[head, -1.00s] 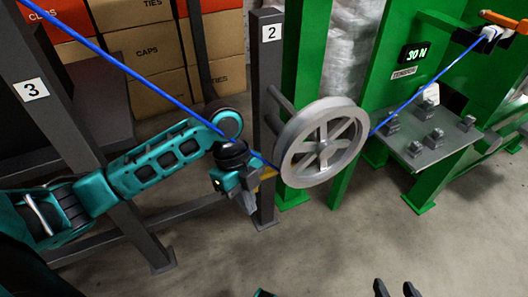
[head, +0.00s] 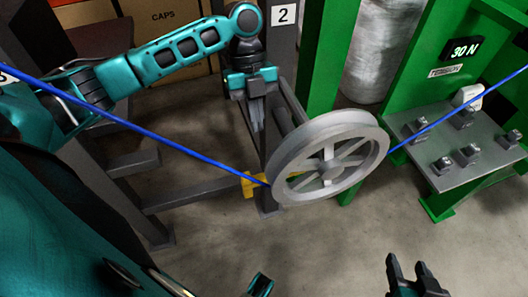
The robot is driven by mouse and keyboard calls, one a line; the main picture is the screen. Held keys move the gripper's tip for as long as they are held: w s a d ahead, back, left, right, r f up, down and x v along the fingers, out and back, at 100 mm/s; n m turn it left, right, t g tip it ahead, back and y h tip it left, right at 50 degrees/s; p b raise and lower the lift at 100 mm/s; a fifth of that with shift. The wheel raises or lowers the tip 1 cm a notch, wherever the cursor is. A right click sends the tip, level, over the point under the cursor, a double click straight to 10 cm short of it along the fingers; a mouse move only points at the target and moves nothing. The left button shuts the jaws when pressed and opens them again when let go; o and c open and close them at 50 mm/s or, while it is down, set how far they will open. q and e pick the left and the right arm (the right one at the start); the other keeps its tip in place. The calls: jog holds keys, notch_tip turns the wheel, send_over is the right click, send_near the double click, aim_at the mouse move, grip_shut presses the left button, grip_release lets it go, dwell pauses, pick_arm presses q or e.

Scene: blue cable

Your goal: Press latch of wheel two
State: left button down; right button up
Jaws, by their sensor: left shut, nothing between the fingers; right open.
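The grey spoked wheel (head: 377,158) is mounted on the dark post whose sign (head: 285,15) reads 2. A yellow latch (head: 251,186) sits low at the wheel's left side, partly behind the blue cable (head: 190,152). The cable runs from the left down to the wheel's lower left and leaves it up to the right. My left gripper (head: 257,128) is shut and empty, pointing down in front of the post. In the picture it is above the latch and apart from it. My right gripper (head: 412,262) is open and empty at the bottom right, away from the wheel.
A green frame (head: 328,50) stands behind the wheel. At right, a grey plate (head: 480,158) holds several metal blocks, below a display (head: 465,48) reading 30 N. Dark rails and posts stand at left, with cardboard boxes (head: 165,18) behind. The floor below the wheel is clear.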

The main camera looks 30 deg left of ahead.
pick_arm(q)
jog(key=b+x, duration=0.2)
jog(key=x, duration=0.8)
jog(key=shift+b, duration=0.35)
pick_arm(e)
notch_tip(320, 180, down, 3)
jog(key=shift+r, duration=0.2)
jog(key=shift+w, duration=0.1)
